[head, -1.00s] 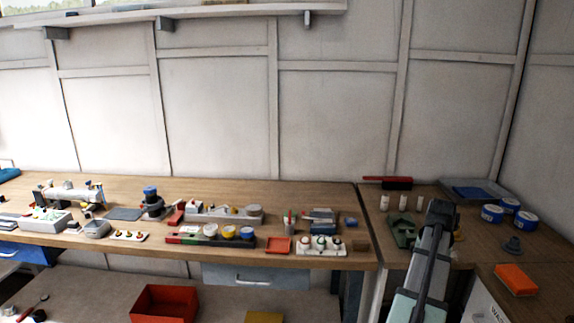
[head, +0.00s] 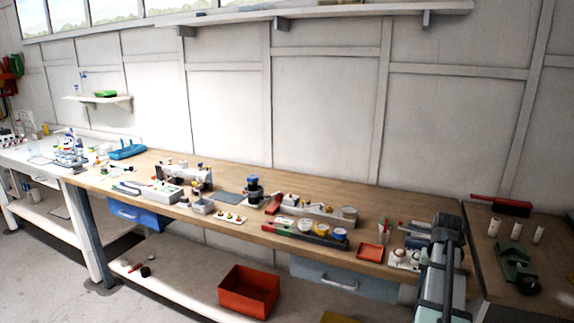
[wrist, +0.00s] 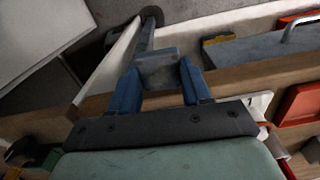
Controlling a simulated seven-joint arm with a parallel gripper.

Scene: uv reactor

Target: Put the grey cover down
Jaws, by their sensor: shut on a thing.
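The grey cover (wrist: 158,72) shows in the wrist view as a small grey block between the two blue fingers of my gripper (wrist: 159,68). The fingers are shut on it. Behind it in that view are the wooden bench edge and the space in front of the bench. In the head view my arm reaches in at the lower right, and the gripper and cover cannot be made out there.
The wooden bench (head: 180,160) holds several devices, a grey flat pad (head: 229,199) and an orange-red tray (head: 371,252). A grey drawer (head: 335,277) is under the bench. A red bin (head: 248,290) stands on the lower shelf. A second bench with a green device (head: 516,262) is at right.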

